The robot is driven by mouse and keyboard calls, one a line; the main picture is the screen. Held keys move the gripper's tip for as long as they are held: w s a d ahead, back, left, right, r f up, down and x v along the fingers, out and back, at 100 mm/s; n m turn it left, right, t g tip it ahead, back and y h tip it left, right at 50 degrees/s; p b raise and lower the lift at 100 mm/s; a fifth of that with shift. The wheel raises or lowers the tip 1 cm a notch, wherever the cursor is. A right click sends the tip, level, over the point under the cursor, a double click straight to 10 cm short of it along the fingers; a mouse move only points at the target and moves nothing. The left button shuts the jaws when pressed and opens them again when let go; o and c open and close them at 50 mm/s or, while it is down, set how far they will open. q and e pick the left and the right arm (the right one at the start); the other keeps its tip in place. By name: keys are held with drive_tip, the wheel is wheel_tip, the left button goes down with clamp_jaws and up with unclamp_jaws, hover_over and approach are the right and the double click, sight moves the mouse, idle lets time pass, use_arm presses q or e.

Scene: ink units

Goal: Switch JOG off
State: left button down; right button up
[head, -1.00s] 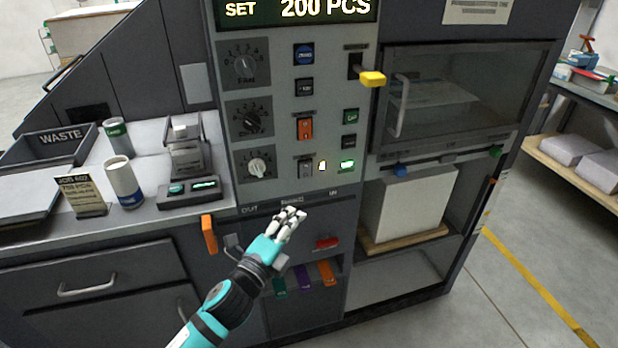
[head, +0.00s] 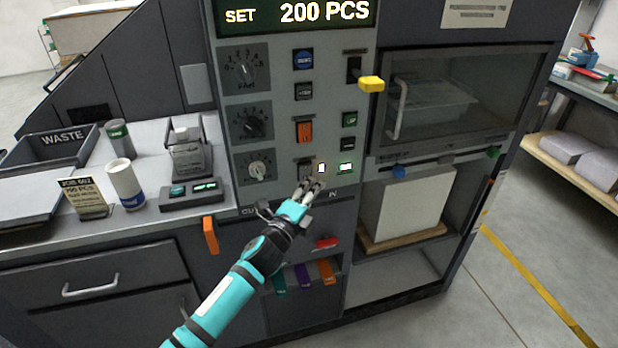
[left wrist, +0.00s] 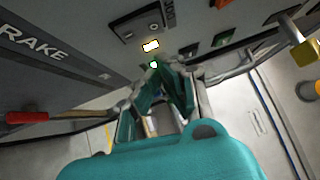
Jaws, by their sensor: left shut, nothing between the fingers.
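The control panel (head: 285,120) carries a grey rocker switch (head: 305,167) low in its button columns. Contact cannot be told. In the left wrist view the gripper (left wrist: 165,75) points at the panel near a lit white lamp (left wrist: 150,46). My right gripper is not seen.
A yellow-tipped lever (head: 371,83) sticks out at the upper right of the panel. An orange handle (head: 211,235) and a red handle (head: 326,243) are lower down. A small device (head: 190,192) and a cup (head: 126,182) stand on the left counter.

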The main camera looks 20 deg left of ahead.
sight(308, 176)
use_arm(q)
drive_tip(key=shift+w+a+r, duration=0.2)
drive_tip(key=shift+w+a, duration=0.7)
drive_tip(key=shift+w, duration=0.2)
drive_tip(key=p, duration=0.1)
drive_tip(key=r+p, duration=0.1)
drive_tip(key=p, duration=0.1)
drive_tip(key=shift+w+a+g, duration=0.15)
drive_tip(key=shift+w+g, duration=0.1)
drive_tip(key=shift+g, duration=0.05)
drive_tip(key=shift+s+f+b, duration=0.1)
drive_tip(key=shift+f+b, duration=0.3)
